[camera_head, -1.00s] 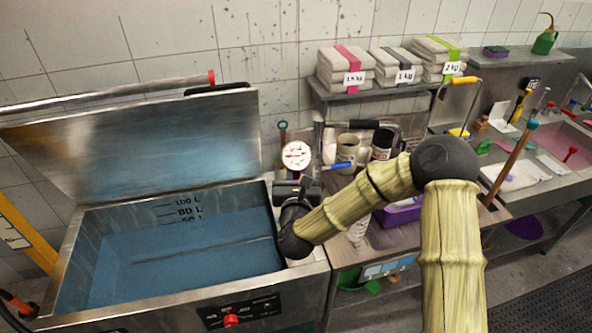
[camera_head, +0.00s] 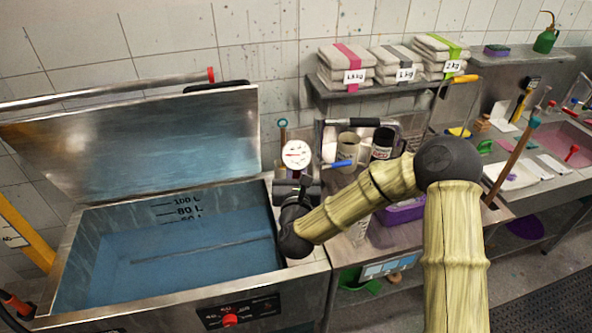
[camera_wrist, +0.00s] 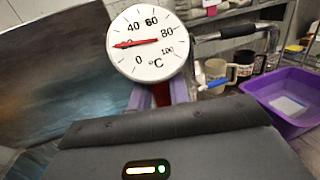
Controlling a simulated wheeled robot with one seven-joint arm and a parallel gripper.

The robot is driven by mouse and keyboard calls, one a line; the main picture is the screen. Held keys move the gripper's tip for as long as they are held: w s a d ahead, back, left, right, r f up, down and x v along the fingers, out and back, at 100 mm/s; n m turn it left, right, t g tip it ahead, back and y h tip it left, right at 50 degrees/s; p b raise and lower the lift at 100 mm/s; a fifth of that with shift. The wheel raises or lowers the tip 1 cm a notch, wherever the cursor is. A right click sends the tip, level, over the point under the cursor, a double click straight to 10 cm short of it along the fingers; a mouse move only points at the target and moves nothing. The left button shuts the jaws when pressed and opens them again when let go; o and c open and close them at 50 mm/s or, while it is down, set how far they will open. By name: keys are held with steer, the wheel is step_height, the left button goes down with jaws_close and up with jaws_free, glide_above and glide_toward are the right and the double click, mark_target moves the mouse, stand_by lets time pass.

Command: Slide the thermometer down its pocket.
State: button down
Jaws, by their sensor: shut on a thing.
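The thermometer has a round white dial (camera_head: 296,154) with a red needle, and it stands upright above my gripper (camera_head: 296,184). In the wrist view the dial (camera_wrist: 147,44) faces the camera, its needle near 20 °C, with a red stem piece below it. My gripper is shut on the thermometer just below the dial, at the right rim of the vat (camera_head: 270,190). The thermometer's lower stem and its pocket are hidden behind my gripper and arm.
The vat's lid (camera_head: 140,145) stands open at the back, with blue liquid (camera_head: 180,250) below. The shelf behind holds folded cloth stacks (camera_head: 345,75).

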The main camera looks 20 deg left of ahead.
steer(key=shift+w, duration=0.15)
steer(key=shift+s+a, duration=0.2)
steer(key=shift+s, duration=0.05)
steer(key=shift+w+d, duration=0.15)
steer(key=shift+d, duration=0.3)
steer(key=shift+b, duration=0.3)
steer(key=shift+a, duration=0.15)
steer(key=shift+b, duration=0.5)
stand_by(0.5)
